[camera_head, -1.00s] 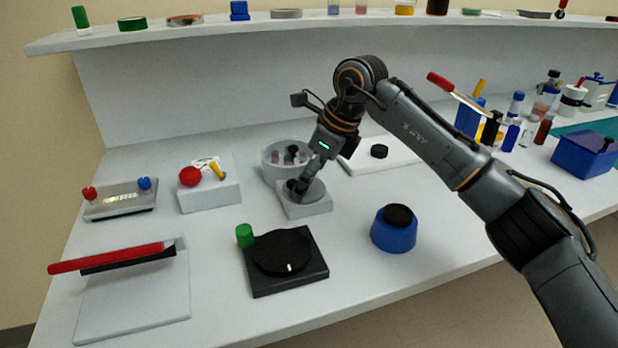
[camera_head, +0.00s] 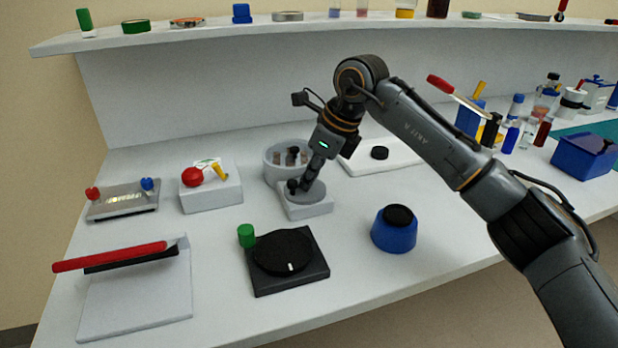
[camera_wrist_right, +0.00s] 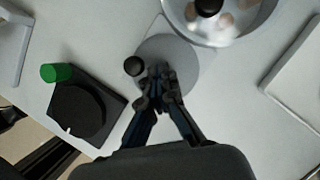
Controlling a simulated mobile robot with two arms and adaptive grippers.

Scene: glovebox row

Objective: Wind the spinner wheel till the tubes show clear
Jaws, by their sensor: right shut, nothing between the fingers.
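The spinner wheel is a grey disc (camera_head: 314,192) with a black crank knob (camera_head: 292,186) on a pale square base (camera_head: 306,210). A pale round bowl (camera_head: 270,176) behind it holds several brownish tubes (camera_head: 277,158) around a black centre knob. My right gripper (camera_head: 306,185) points down at the disc, its fingers together with nothing between them. In the right wrist view the fingertips (camera_wrist_right: 160,76) are over the disc (camera_wrist_right: 182,58), just right of the crank knob (camera_wrist_right: 134,66). Whether they touch the disc I cannot tell. My left gripper is not in view.
A black turntable with a green knob (camera_head: 290,252) and a blue round pot (camera_head: 394,232) stand in front. A white box with a red button (camera_head: 210,190) is at left. A white board with a black puck (camera_head: 380,153) lies behind right. Bare bench lies between them.

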